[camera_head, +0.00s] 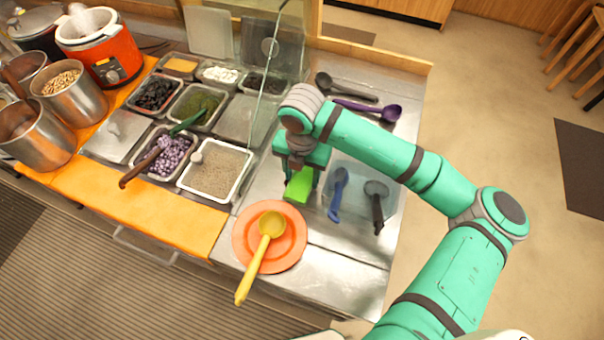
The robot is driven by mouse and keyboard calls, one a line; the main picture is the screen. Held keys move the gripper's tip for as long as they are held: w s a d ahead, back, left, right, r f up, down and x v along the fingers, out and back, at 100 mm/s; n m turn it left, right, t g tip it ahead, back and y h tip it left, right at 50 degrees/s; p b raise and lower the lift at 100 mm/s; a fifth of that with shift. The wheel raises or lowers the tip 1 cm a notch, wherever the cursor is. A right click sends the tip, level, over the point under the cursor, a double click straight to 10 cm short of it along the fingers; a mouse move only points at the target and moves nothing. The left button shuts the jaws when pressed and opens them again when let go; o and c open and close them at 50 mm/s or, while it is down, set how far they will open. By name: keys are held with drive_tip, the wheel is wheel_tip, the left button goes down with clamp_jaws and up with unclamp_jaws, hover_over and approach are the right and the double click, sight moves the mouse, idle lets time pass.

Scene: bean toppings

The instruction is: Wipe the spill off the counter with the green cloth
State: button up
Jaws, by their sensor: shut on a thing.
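The green cloth (299,186) is a bright green block-like piece under my gripper (301,172), above or on the steel counter (340,262). My gripper is shut on the cloth and points down, between the orange plate and the clear tray. I cannot tell whether the cloth touches the counter. No spill shows clearly; the counter under the cloth and gripper is hidden.
An orange plate (241,241) with a yellow ladle (255,267) lies just below the cloth. A clear tray (355,208) with blue (338,194) and black (377,207) utensils is right. A glass screen (272,62) and topping pans (216,172) are left. Front-right counter is bare.

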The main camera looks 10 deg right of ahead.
drive_tip(key=shift+f, duration=0.5)
idle(0.5)
drive_tip(key=shift+w+a, duration=0.45)
drive_tip(key=shift+a, duration=0.25)
drive_tip(key=shift+w+a, duration=0.45)
drive_tip(key=shift+a, duration=0.25)
drive_tip(key=shift+w+a, duration=0.45)
drive_tip(key=shift+a, duration=0.25)
drive_tip(key=shift+d, duration=0.15)
drive_tip(key=shift+s+d, duration=0.7)
drive_tip(key=shift+d, duration=0.3)
drive_tip(key=shift+s+d, duration=0.7)
drive_tip(key=shift+d, duration=0.25)
drive_tip(key=shift+a, duration=0.1)
drive_tip(key=shift+w+a, duration=0.7)
drive_tip(key=shift+a, duration=0.3)
drive_tip(key=shift+w+a, duration=0.7)
drive_tip(key=shift+a, duration=0.3)
